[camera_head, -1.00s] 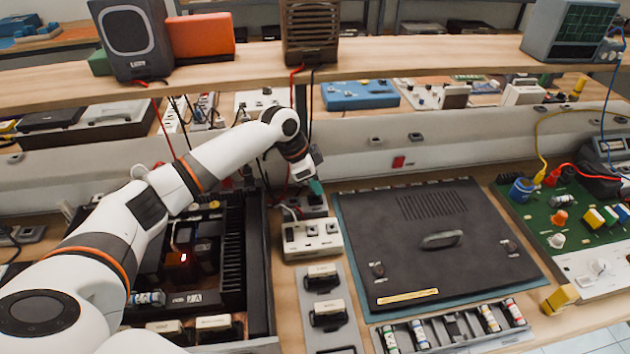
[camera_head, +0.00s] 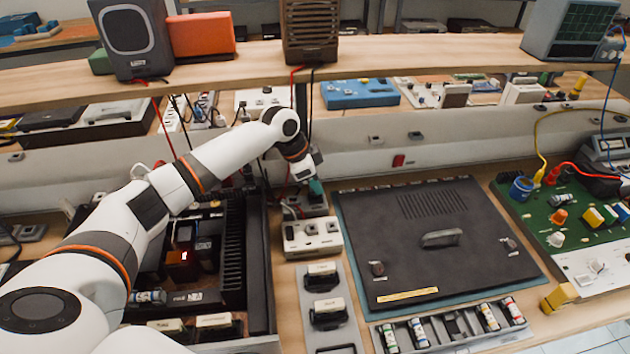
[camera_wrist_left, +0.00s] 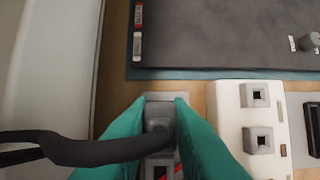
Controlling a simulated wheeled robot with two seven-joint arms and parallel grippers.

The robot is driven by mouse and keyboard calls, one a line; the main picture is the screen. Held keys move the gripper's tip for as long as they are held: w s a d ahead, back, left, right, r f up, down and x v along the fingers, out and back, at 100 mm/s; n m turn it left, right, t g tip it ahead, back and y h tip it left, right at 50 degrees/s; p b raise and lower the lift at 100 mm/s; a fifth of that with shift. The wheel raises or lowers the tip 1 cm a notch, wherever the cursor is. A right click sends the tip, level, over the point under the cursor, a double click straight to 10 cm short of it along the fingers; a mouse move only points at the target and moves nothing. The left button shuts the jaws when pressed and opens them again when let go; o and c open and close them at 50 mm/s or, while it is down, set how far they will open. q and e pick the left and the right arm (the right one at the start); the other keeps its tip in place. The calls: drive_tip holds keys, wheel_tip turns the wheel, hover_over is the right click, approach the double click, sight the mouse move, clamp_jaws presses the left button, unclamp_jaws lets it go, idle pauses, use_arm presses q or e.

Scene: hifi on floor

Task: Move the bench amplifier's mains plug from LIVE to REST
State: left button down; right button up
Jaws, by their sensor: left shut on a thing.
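My left gripper (camera_head: 315,187) is at the back of the bench, over a small grey socket box (camera_head: 312,204). In the left wrist view its teal fingers (camera_wrist_left: 160,125) are shut on a dark grey plug (camera_wrist_left: 158,112). A thick black cable (camera_wrist_left: 85,150) runs from the plug to the left. A square socket (camera_wrist_left: 160,171) shows below the plug between the fingers. Whether the plug's pins are seated is hidden, and I cannot read LIVE or REST labels. An open black chassis (camera_head: 232,295) with fins and a red glow, possibly the amplifier, stands left. My right gripper is out of view.
A white block (camera_head: 312,238) with square sockets stands just in front of the grey box. A dark lidded unit (camera_head: 430,265) on a teal mat lies right. A grey plate (camera_head: 325,330) with black-and-cream parts is nearer. A shelf (camera_head: 400,53) spans above the bench.

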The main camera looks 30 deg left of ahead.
use_arm(q)
drive_tip(key=shift+f, duration=0.8)
idle(0.6)
drive_tip(key=c, duration=1.3)
unclamp_jaws()
drive_tip(key=shift+o, duration=0.2)
drive_tip(key=w+d+p+v, duration=0.1)
drive_tip(key=p+v, duration=0.4)
drive_tip(key=v, duration=1.1)
drive_tip(key=shift+d+r, duration=0.15)
drive_tip(key=shift+r, duration=0.5)
drive_tip(key=shift+s, duration=0.15)
